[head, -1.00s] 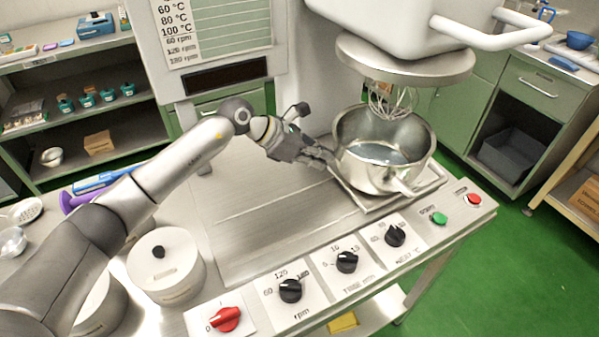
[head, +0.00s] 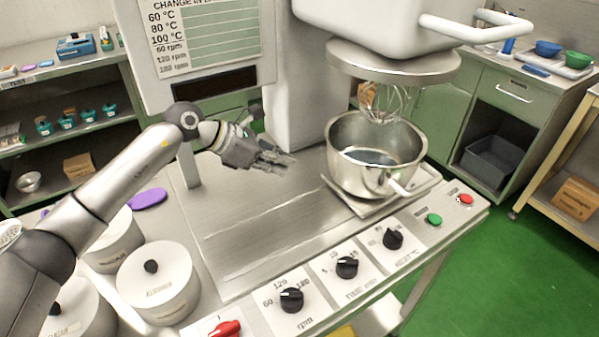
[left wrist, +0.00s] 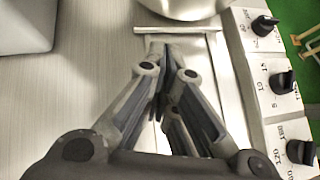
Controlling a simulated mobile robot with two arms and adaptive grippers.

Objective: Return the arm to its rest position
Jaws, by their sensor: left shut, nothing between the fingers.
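My left arm comes in from the left in the head view. Its gripper (head: 284,160) is shut and empty over the metal worktop, to the left of the steel kettle (head: 347,168) and apart from it. In the left wrist view the fingers (left wrist: 168,50) are together with nothing between them. The kettle's lower edge shows at the top of that view (left wrist: 180,8). The kettle sits on a square plate under the mixer's whisk (head: 385,103). My right gripper does not show.
The mixer's white head (head: 370,20) hangs over the kettle. A front panel carries black knobs (head: 292,300), a red switch (head: 225,329) and green and red buttons (head: 434,220). White lidded canisters (head: 158,290) stand at the left under my arm. The middle worktop is bare.

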